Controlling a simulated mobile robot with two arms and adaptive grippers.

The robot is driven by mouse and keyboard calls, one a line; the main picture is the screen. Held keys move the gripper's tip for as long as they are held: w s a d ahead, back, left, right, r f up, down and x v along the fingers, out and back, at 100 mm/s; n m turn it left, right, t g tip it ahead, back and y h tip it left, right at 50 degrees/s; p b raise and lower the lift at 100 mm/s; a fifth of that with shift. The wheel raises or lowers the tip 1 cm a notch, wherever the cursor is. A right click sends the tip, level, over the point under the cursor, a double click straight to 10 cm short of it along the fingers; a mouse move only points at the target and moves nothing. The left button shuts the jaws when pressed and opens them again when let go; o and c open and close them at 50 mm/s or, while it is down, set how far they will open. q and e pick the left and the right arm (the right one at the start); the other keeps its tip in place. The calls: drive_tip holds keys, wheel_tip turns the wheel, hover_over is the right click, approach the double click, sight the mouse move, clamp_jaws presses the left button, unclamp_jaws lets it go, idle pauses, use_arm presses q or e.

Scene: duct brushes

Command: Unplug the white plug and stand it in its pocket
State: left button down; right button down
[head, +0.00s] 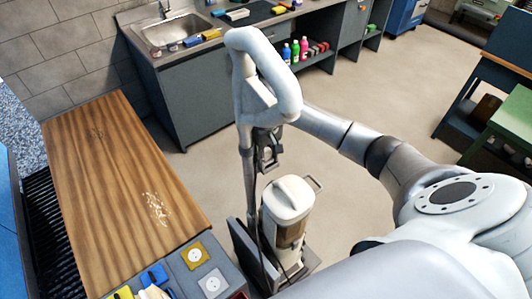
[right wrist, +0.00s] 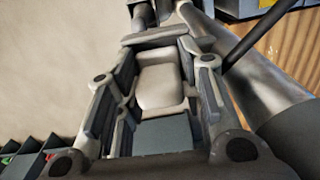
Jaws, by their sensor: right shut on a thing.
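My right gripper (head: 268,157) points down in front of the upright vacuum cleaner, at the end of my raised right arm. It is shut on a pale block, which looks like the white plug (right wrist: 160,80), seen between its fingers in the right wrist view. In the head view the plug is too small and dark to make out. A white socket plate (head: 212,283) and a yellow one (head: 194,255) lie on the grey panel at the bottom, with nothing in them. I cannot make out the plug's pocket. My left gripper is out of view.
The vacuum cleaner (head: 288,200) stands on the floor close below my gripper. A wooden worktop (head: 120,180) is to the left. Blue (head: 153,275) and yellow (head: 122,293) pieces sit beside the sockets.

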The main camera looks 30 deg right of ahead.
drive_tip(key=shift+s+f, duration=0.15)
drive_tip(key=c, duration=0.9)
unclamp_jaws()
drive_tip(key=shift+a, duration=0.1)
drive_tip(key=shift+c, duration=0.2)
drive_tip(key=shift+o, duration=0.2)
drive_tip(key=shift+f, duration=0.1)
